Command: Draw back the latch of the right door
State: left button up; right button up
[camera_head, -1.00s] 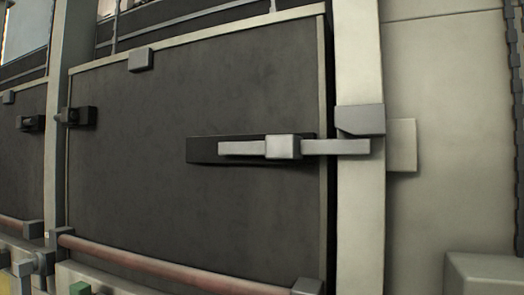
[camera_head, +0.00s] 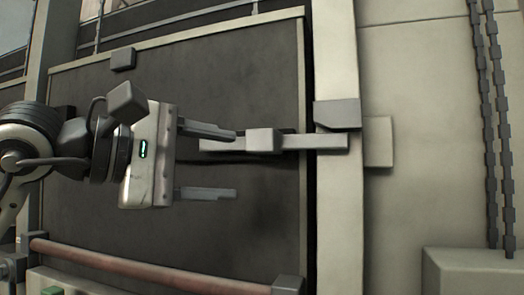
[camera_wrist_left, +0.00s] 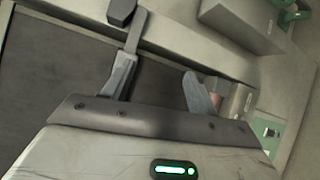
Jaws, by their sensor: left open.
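The right door (camera_head: 250,65) is a dark panel in a pale frame. Its latch is a pale grey bar (camera_head: 318,142) with a block (camera_head: 263,141) around its middle. The bar lies across the door's right edge and reaches under a grey catch (camera_head: 337,113) on the post. My left gripper (camera_head: 236,163) is open and empty, in front of the door, fingers pointing right. Its upper finger overlaps the bar's left end in the picture; whether they touch I cannot tell. The wrist view shows both fingers (camera_wrist_left: 158,85) apart, with the bar (camera_wrist_left: 136,30) beyond one. My right gripper is out of view.
A reddish rail (camera_head: 150,267) runs along below the door. A grey box (camera_head: 470,270) stands at the lower right, with chains (camera_head: 490,120) hanging above it. The pale wall (camera_head: 420,130) right of the post is mostly bare.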

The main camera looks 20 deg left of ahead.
aim_at(255, 140)
pick_arm(q)
jog(key=s+a+r+t+y, duration=0.1)
jog(key=a+r+t+y, duration=0.2)
jog(key=a+r, duration=0.1)
jog(key=p+x, duration=0.3)
jog(key=x, duration=1.1)
jog(key=shift+w+d+p, duration=0.1)
jog(key=shift+w+p, duration=0.15)
jog(key=shift+p, duration=0.1)
jog(key=shift+w+d, duration=0.15)
jog(key=shift+w, duration=0.25)
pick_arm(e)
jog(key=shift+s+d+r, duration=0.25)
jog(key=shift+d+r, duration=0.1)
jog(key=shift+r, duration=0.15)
